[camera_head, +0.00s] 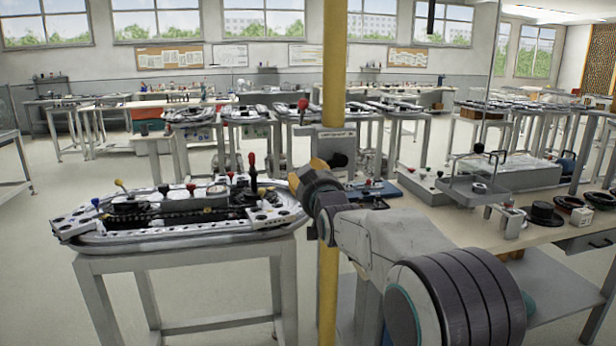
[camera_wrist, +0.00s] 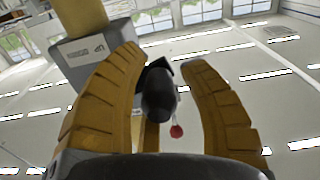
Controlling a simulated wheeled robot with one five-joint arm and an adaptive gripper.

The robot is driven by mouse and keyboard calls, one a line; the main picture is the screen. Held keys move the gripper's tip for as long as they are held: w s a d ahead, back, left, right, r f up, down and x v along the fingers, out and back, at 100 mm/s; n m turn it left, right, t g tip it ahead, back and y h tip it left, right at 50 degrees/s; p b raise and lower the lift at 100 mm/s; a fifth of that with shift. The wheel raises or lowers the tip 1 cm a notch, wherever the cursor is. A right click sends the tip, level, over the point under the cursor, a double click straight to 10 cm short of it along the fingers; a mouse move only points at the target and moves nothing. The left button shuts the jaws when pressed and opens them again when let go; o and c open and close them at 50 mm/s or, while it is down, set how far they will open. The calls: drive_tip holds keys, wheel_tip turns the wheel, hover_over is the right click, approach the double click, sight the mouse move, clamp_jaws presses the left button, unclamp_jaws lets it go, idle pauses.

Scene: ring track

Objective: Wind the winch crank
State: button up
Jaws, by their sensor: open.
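The winch is a grey box (camera_wrist: 92,48) with a small label. It is fixed to a yellow post (camera_head: 334,65), and its grey housing (camera_head: 335,140) shows in the head view partly behind my gripper. A black crank handle (camera_wrist: 157,92) sits between the two yellow fingers of my gripper (camera_wrist: 160,60) in the wrist view. The fingers stand apart on either side of it, with a visible gap on the right. Its dark end (camera_head: 339,160) shows beside my gripper (camera_head: 318,170) in the head view. The crank arm is mostly hidden.
A table with a ring track (camera_head: 180,228) and several coloured levers stands at left. A wooden workbench (camera_head: 455,218) with a clear-sided box (camera_head: 478,188) and dark round parts is at right. The yellow post stands close to my arm. Floor is clear at far left.

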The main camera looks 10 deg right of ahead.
clamp_jaws()
drive_tip(key=shift+r, duration=0.1)
drive_tip(key=shift+r, duration=0.2)
